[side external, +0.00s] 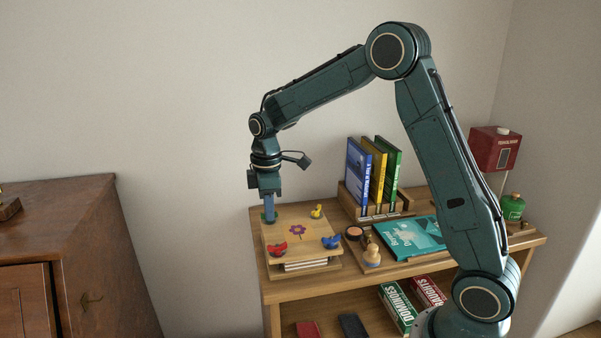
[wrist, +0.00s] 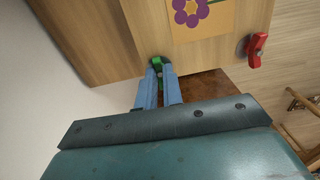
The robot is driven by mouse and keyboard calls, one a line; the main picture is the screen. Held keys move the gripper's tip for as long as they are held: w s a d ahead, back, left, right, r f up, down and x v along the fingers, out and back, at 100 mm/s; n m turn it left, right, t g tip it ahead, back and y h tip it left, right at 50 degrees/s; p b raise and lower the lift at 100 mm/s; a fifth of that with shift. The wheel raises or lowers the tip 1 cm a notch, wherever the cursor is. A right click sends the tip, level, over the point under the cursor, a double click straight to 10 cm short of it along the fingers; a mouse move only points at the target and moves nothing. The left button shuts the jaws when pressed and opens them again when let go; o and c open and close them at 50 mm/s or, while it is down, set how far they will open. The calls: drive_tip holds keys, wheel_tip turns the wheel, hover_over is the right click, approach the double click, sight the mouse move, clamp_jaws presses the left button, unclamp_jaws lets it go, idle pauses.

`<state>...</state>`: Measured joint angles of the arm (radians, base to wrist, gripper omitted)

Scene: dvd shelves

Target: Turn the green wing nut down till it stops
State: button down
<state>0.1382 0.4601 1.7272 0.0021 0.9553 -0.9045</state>
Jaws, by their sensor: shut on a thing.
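The green wing nut (wrist: 157,61) is at a corner of a wooden flower press, between my fingertips in the wrist view. My gripper (side external: 268,213) points down over the press's far left corner and is shut on it; the fingers hide most of it in the side view. The wooden press (side external: 283,240) carries a purple flower picture (side external: 297,232). A red wing nut (side external: 278,249), a blue wing nut (side external: 331,242) and a yellow wing nut (side external: 316,211) sit at its other corners. How far down the green nut sits cannot be told.
The press lies on the shelf top (side external: 285,291). To its right are a wooden peg figure (side external: 372,256), a teal book (side external: 408,238) and a rack with upright cases (side external: 372,176). A green bottle (side external: 512,207) stands at the far right. A brown cabinet (side external: 70,240) stands left.

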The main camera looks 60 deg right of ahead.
drive_tip(key=shift+m, duration=0.3)
drive_tip(key=m, duration=1)
drive_tip(key=shift+m, duration=0.4)
drive_tip(key=m, duration=0.4)
drive_tip(key=shift+m, duration=2.1)
drive_tip(key=c, duration=1.5)
unclamp_jaws()
drive_tip(key=shift+c, duration=0.2)
